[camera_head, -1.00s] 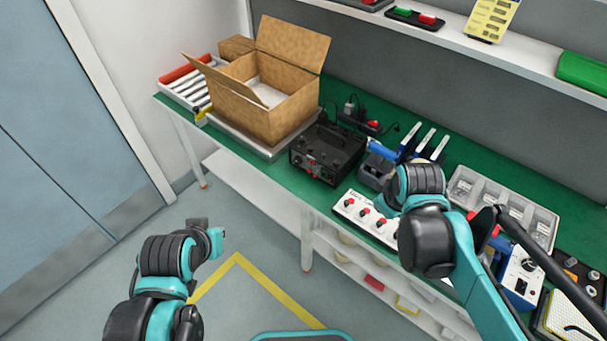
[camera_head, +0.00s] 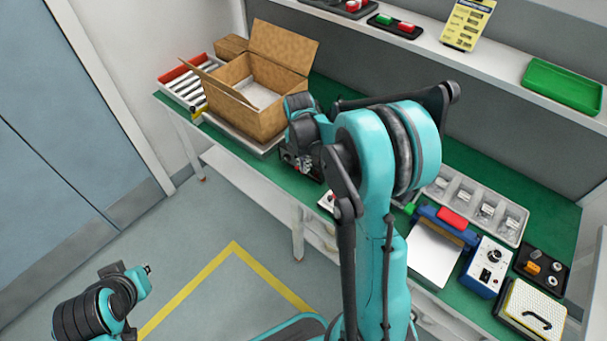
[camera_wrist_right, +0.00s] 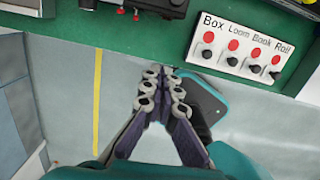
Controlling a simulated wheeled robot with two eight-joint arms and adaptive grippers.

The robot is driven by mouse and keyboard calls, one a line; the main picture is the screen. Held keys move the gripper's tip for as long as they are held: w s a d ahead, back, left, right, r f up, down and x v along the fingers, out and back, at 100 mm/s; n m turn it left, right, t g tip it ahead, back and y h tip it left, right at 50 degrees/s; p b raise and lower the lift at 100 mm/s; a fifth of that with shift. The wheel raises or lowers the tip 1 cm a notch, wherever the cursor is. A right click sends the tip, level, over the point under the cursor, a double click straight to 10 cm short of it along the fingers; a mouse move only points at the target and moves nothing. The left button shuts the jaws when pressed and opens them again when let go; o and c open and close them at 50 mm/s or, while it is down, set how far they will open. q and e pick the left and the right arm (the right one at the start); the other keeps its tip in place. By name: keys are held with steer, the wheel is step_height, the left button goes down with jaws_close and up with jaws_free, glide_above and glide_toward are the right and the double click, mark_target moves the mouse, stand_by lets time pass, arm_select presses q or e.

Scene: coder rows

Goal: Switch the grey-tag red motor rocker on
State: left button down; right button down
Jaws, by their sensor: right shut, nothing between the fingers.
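My right gripper (camera_wrist_right: 163,88) is shut and empty in the wrist view, in front of the bench edge over the floor. In the head view its fingers are hidden by my right arm. A white panel (camera_wrist_right: 274,47) labelled Box, Loom, Bank, Roll carries several red and black knobs, right of the fingers. A black device (camera_wrist_right: 150,6) with red parts on its front lies beyond the fingers; it shows partly in the head view (camera_head: 310,172). I cannot make out a grey tag or say which part is the motor rocker. My left gripper (camera_head: 138,271) is low at left, away from the bench.
An open cardboard box (camera_head: 240,112) stands at the bench's left. A grey compartment tray (camera_head: 475,208) lies right of my arm.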

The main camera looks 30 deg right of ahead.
mark_target(316, 175)
steer(key=f+b, duration=0.1)
steer(key=f, duration=0.2)
steer(key=f+b, duration=0.1)
steer(key=f, duration=0.2)
steer(key=d+f+b, duration=0.1)
steer(key=f+b, duration=0.1)
steer(key=f, duration=0.2)
steer(key=shift+w, duration=0.15)
steer(key=d, duration=0.1)
steer(key=w, duration=0.1)
steer(key=d, duration=0.1)
steer(key=shift+w+d+f+b, duration=0.15)
steer(key=shift+d+f+b, duration=0.15)
steer(key=shift+d+b, duration=0.1)
steer(key=shift+w+d, duration=0.2)
steer(key=shift+d, duration=0.15)
steer(key=shift+d+f+h+b, duration=0.15)
steer(key=shift+f+h+b, duration=0.05)
steer(key=shift+h+b, duration=0.3)
steer(key=shift+r, duration=0.1)
steer(key=shift+r+p, duration=0.1)
steer(key=shift+p, duration=0.2)
